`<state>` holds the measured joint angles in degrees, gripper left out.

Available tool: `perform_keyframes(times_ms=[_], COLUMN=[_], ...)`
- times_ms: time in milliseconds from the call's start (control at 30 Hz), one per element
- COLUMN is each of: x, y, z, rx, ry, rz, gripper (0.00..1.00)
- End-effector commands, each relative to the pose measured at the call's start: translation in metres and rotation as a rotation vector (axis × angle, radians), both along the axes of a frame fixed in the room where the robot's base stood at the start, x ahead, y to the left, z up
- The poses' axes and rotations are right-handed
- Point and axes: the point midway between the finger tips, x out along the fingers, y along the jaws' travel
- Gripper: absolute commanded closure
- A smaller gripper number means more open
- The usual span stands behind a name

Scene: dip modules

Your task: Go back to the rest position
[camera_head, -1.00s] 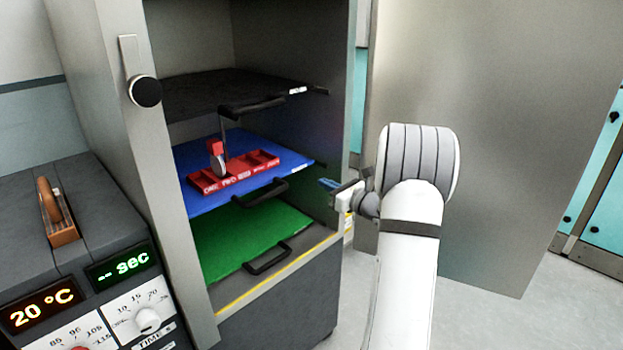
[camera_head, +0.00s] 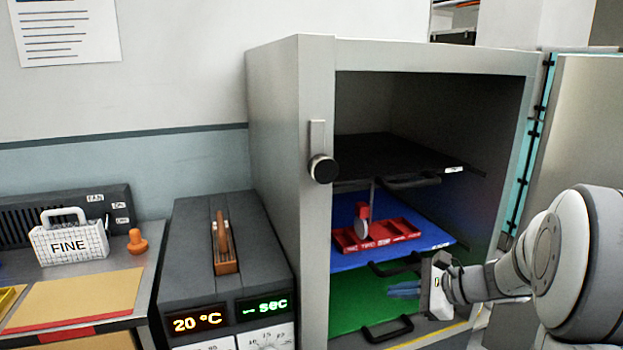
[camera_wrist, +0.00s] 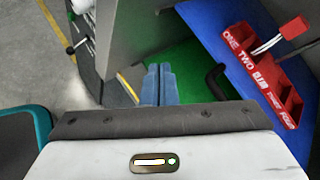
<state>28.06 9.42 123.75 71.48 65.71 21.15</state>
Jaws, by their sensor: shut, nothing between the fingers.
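My gripper (camera_head: 405,290) is at the open front of the grey cabinet (camera_head: 290,150), low and to the right, with its blue fingers pointing left. In the wrist view the two blue fingers (camera_wrist: 159,84) lie side by side, shut with nothing between them. They show in front of the green shelf, and no contact can be made out. My white and grey arm reaches in from the right in the head view.
The cabinet holds a black shelf (camera_head: 400,157), a blue shelf (camera_head: 345,259) with a red labelled rack (camera_head: 375,236), and a green shelf (camera_head: 350,305). The door (camera_head: 585,125) stands open at right. A dark unit (camera_head: 190,260) reading 20 °C stands left, beside a bench with a FINE box (camera_head: 68,243).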

Motion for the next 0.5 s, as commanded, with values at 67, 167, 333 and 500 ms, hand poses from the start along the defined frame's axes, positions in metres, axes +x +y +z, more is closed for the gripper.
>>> perform_keyframes(times_ms=[67, 167, 333, 500], x=[-0.036, -0.083, -0.151, -0.193], y=[0.034, 0.058, 0.068, 0.055], z=[0.019, 0.027, 0.042, 0.058], rx=[-0.175, -0.397, -0.773, -1.090], ry=[-0.026, -0.071, -0.183, -0.305], rz=[0.184, 0.417, 0.804, 1.123], gripper=[1.00, 1.00, 1.00, 1.00])
